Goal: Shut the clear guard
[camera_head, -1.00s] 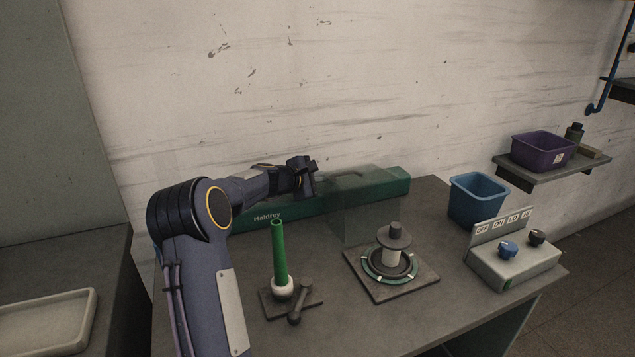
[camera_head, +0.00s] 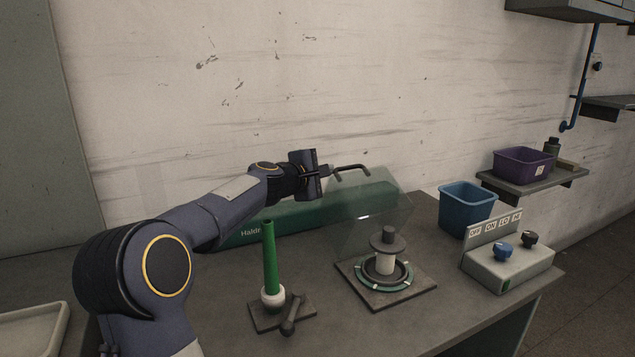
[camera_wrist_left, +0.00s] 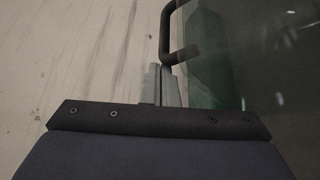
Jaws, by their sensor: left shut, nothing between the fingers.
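The clear guard (camera_head: 372,207) is a see-through panel hinged at the long green housing (camera_head: 300,215). It stands raised and tilted, behind and above the spindle with its grey disc and white core (camera_head: 385,262). A dark bent handle (camera_head: 352,167) sticks out at its upper edge. My left gripper (camera_head: 325,171) is shut and empty, with its fingertips right beside the handle's left end. In the left wrist view the shut fingers (camera_wrist_left: 163,82) are just below the handle (camera_wrist_left: 167,35); whether they touch cannot be told. My right gripper is out of view.
A green tube (camera_head: 270,257) stands on a peg plate left of the spindle, under my left arm. A blue bin (camera_head: 467,209) and a control box with two knobs (camera_head: 508,268) are at the right. A purple bin (camera_head: 522,163) sits on a wall shelf.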

